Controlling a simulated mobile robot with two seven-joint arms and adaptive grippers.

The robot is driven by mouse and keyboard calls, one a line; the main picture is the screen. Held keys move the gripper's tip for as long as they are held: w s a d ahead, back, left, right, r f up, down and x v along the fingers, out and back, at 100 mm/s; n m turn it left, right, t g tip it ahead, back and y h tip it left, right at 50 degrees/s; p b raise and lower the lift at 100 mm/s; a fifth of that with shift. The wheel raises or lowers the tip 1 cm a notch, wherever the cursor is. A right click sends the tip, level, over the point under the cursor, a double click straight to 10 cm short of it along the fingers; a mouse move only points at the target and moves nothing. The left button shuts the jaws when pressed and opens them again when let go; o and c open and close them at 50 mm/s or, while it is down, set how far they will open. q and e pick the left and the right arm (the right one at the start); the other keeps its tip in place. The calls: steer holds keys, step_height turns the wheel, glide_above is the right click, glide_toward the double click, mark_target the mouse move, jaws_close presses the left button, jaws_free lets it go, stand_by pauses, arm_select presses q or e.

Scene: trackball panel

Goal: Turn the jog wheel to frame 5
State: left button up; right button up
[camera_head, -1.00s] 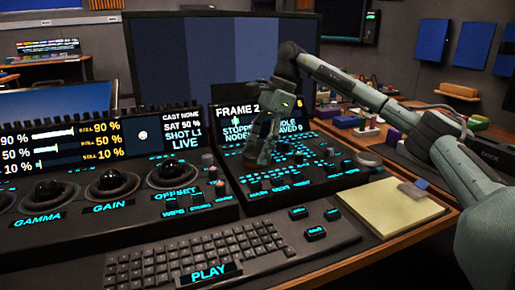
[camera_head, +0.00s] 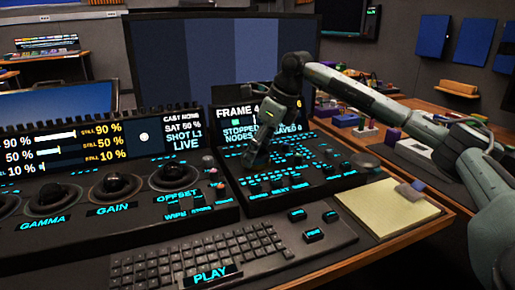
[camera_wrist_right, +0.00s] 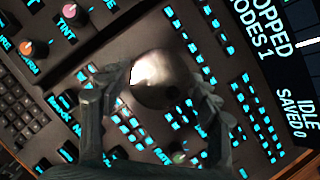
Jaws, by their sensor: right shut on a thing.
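The jog wheel (camera_wrist_right: 160,78) is a round, shiny metal knob on the control panel in the right wrist view. My right gripper (camera_wrist_right: 165,98) is shut on it, with one finger on each side. In the head view my right gripper (camera_head: 252,160) reaches down to the panel and hides the wheel. The small screen (camera_head: 232,130) behind it reads FRAME 4, with STOPPED below; my gripper covers part of the text. My left gripper is not in view.
Lit buttons (camera_head: 315,170) surround the wheel closely. Small knobs (camera_wrist_right: 72,12) stand near it. Trackballs (camera_head: 115,186) lie to the left, a keyboard (camera_head: 200,256) in front, and a yellow notepad (camera_head: 385,212) at the right.

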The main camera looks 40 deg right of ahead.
steer(key=m+h, duration=0.1)
steer(key=m, duration=0.1)
steer(key=shift+a+m, duration=0.15)
steer(key=shift+m, duration=0.25)
steer(key=shift+m+t+h, duration=0.3)
steer(key=shift+m, duration=0.5)
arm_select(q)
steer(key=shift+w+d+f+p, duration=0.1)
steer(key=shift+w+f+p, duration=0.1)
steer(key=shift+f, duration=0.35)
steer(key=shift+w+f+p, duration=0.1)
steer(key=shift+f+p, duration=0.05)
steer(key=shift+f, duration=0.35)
arm_select(e)
steer(key=shift+m+h, duration=0.6)
steer(key=shift+m, duration=1)
steer(key=o, duration=1.2)
steer(key=shift+c, duration=0.2)
